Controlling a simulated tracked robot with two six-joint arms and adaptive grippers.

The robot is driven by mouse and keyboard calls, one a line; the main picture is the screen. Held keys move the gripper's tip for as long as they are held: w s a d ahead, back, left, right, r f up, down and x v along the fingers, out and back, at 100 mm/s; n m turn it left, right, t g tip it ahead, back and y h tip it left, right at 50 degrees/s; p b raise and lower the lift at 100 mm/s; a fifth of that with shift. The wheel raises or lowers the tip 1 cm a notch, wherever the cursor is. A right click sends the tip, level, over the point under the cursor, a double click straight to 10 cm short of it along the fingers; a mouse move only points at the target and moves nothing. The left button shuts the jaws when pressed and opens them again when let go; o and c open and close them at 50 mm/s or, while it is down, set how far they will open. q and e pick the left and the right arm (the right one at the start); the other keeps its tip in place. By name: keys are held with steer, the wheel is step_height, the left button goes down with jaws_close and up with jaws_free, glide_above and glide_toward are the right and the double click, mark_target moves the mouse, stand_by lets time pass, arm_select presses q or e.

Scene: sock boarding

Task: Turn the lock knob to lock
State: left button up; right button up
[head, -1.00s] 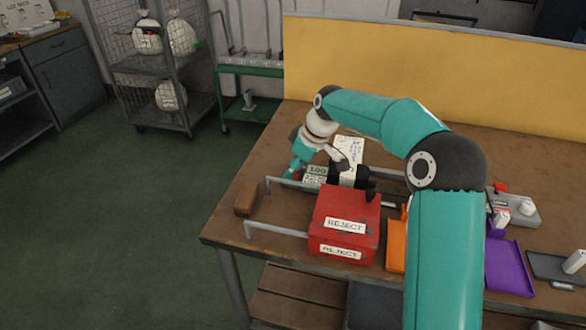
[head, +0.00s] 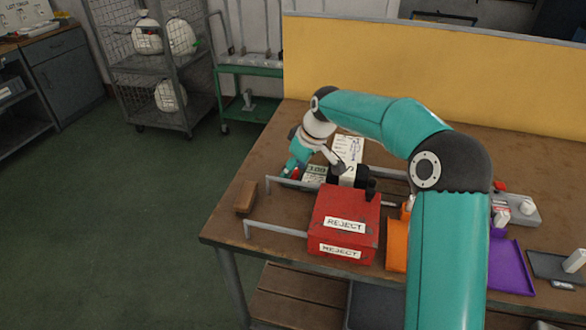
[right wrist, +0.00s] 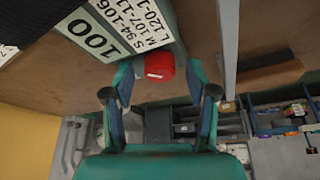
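A red knob (right wrist: 160,67) sits at the end of a fixture beside a white size card (right wrist: 100,40) marked 100 in the right wrist view. My right gripper (right wrist: 160,72) has its two teal fingers on either side of the knob. They look spread, with small gaps to it; contact is not clear. In the head view my right gripper (head: 293,170) reaches down at the left end of the fixture, partly hiding the card (head: 315,174). The knob is mostly hidden by the gripper there. My left gripper is not in view.
A red REJECT box (head: 345,205) stands in front of the fixture. Grey metal rails (head: 275,230) stick out to the left, near a brown block (head: 246,197). Orange (head: 397,245) and purple (head: 512,265) trays lie on the right. A yellow panel (head: 400,75) stands behind the table.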

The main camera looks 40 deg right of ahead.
steer(key=v, duration=1.1)
steer(key=shift+s+r, duration=0.25)
steer(key=shift+r, duration=0.1)
steer(key=shift+d+r, duration=0.1)
steer(key=shift+r, duration=0.05)
